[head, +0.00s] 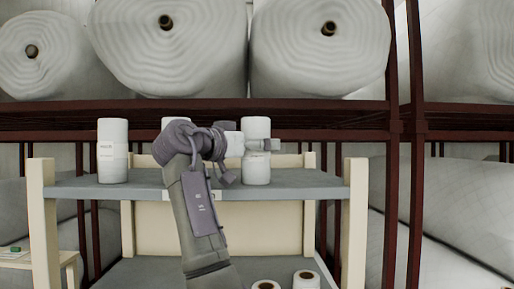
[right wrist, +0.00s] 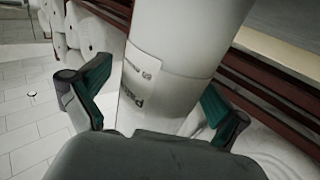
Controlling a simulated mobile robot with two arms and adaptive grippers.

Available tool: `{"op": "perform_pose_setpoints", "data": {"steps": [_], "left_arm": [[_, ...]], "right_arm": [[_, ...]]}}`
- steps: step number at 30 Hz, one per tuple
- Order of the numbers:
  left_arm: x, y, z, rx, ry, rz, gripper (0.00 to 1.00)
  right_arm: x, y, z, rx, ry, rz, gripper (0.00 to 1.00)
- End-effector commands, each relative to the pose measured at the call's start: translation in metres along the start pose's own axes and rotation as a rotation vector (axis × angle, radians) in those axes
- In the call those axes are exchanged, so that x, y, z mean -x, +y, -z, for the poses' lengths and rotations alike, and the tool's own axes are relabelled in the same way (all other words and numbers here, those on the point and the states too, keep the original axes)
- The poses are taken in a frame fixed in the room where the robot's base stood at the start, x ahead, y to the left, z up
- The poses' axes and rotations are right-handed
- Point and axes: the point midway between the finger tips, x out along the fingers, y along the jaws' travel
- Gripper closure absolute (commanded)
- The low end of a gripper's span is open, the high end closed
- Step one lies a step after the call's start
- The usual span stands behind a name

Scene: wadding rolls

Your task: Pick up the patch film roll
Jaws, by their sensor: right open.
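The white patch film roll (head: 257,173) stands upright on the grey upper shelf, just right of my arm's wrist. In the right wrist view the roll (right wrist: 187,35) has a label partly reading "Patc". My right gripper (head: 265,145) is at the roll's mid-height, with part of it in front of the roll. In the wrist view the green-padded fingers of this gripper (right wrist: 153,105) are spread on either side of the roll, with a gap showing on the left. The palm hides the roll's near end. My left gripper is not in view.
Another labelled white roll (head: 112,150) stands at the left of the shelf (head: 80,187). A further roll (head: 175,122) is mostly hidden behind my arm. Small rolls (head: 306,280) stand on the lower shelf. Cream posts (head: 356,220) flank the shelf. Huge wadding rolls (head: 170,60) lie on a rack above.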

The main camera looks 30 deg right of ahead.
Motion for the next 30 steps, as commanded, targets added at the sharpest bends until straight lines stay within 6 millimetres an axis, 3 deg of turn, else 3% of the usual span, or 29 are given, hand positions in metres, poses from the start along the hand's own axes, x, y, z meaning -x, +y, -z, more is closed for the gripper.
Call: {"op": "perform_pose_setpoints", "data": {"steps": [3, 18, 30], "left_arm": [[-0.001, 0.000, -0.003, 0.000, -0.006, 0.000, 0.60], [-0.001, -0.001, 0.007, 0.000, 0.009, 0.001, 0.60], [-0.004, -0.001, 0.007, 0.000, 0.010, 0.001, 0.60]], "right_arm": [[0.001, 0.000, 0.000, 0.000, 0.000, 0.001, 0.04], [0.001, 0.000, 0.001, -0.001, 0.002, 0.000, 0.84], [0.001, 0.000, 0.008, -0.002, 0.002, 0.000, 0.84]]}}
